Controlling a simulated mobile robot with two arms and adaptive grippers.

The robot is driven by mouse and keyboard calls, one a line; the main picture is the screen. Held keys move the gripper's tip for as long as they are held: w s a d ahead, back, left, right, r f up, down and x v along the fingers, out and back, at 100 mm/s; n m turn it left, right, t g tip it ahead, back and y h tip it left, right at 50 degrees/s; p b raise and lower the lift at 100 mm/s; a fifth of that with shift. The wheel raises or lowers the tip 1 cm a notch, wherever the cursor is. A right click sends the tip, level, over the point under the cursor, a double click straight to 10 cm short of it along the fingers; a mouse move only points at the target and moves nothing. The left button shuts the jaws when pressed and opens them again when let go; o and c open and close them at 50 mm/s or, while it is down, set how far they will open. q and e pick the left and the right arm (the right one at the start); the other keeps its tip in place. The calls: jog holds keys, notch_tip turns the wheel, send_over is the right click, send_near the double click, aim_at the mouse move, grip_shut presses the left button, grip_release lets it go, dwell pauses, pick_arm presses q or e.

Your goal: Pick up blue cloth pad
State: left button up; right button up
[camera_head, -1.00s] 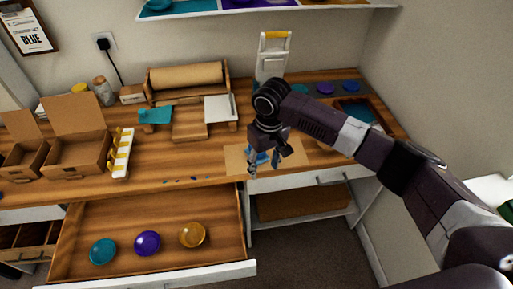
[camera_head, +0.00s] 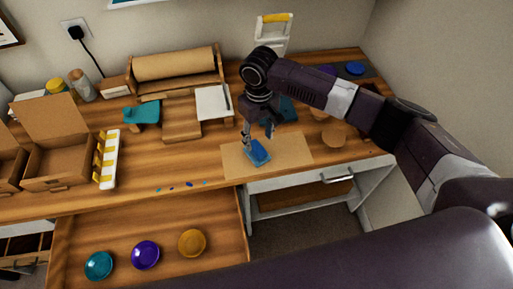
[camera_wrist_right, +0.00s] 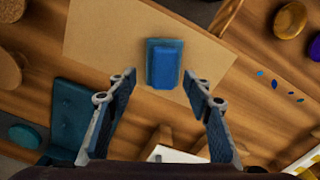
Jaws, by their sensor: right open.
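The blue cloth pad (camera_head: 257,153) lies on a tan paper sheet (camera_head: 292,153) near the front edge of the wooden bench. In the right wrist view the pad (camera_wrist_right: 164,64) is a blue block on a wider blue-teal base, lying just beyond and between the fingertips. My right gripper (camera_head: 257,134) is open above the pad, with its fingers (camera_wrist_right: 160,75) spread to either side and nothing between them. I cannot tell whether a finger touches the pad. My left gripper is not in view.
An open drawer with teal (camera_head: 99,265), purple (camera_head: 145,254) and amber (camera_head: 191,243) dishes juts out below the bench. Small blue bits lie on the front edge. A white rack with yellow pegs (camera_head: 108,160) and cardboard boxes (camera_head: 62,150) stand left. A paper roll (camera_head: 176,63) is behind.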

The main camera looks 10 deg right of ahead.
aim_at(257, 147)
jog(key=f, duration=0.2)
jog(key=f+p, duration=0.1)
jog(key=f, duration=0.1)
jog(key=shift+s+a, duration=0.15)
jog(key=shift+a, duration=0.15)
jog(key=shift+f, duration=0.55)
jog(key=c, duration=0.7)
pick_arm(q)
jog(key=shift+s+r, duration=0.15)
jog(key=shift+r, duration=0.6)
pick_arm(e)
grip_shut()
jog(key=shift+r, duration=0.1)
notch_tip(257, 147, up, 20)
jog(key=b, duration=0.3)
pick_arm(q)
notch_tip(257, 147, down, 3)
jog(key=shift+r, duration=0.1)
pick_arm(e)
jog(key=s+d+m, duration=0.2)
jog(key=s+d, duration=0.2)
jog(key=s, duration=0.4)
jog(key=s+d+m, duration=0.2)
jog(key=s+d, duration=0.2)
jog(key=s, duration=0.4)
jog(key=shift+s, duration=0.4)
